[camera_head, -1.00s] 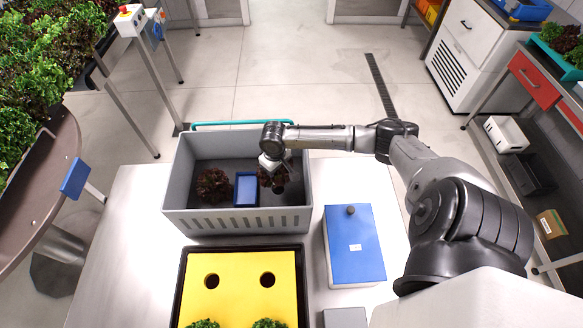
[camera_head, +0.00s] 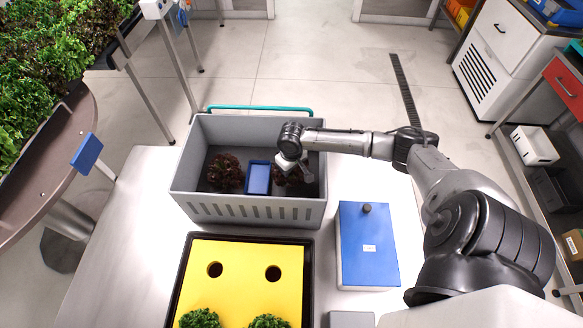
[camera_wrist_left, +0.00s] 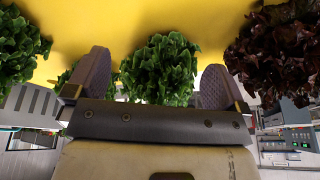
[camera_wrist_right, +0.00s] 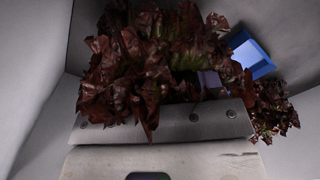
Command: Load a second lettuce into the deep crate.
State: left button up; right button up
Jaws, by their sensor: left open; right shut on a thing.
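The deep grey crate (camera_head: 250,211) stands on the table. A dark red lettuce (camera_head: 226,173) sits in its left part, beside a small blue box (camera_head: 258,178). My right gripper (camera_head: 289,166) reaches into the crate's right part, shut on a second dark red lettuce (camera_wrist_right: 150,70). That lettuce is low in the crate; I cannot tell whether it touches the floor. The other lettuce also shows in the right wrist view (camera_wrist_right: 272,108). My left gripper (camera_wrist_left: 156,82) is open, with a green lettuce (camera_wrist_left: 160,68) showing between its fingers, over the yellow tray; it is not in the head view.
The yellow tray (camera_head: 243,256) has two empty holes and green lettuces at its near edge. A blue-lidded box (camera_head: 367,245) stands right of it. The table's left side is clear.

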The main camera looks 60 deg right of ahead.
pick_arm(q)
jog(key=shift+f, duration=0.1)
pick_arm(e)
jog(key=shift+f, duration=0.45)
pick_arm(q)
jog(key=shift+a+r+p, duration=0.15)
jog(key=shift+r+p, duration=1.05)
jog(key=shift+r, duration=0.05)
pick_arm(e)
jog(key=shift+r, duration=0.8)
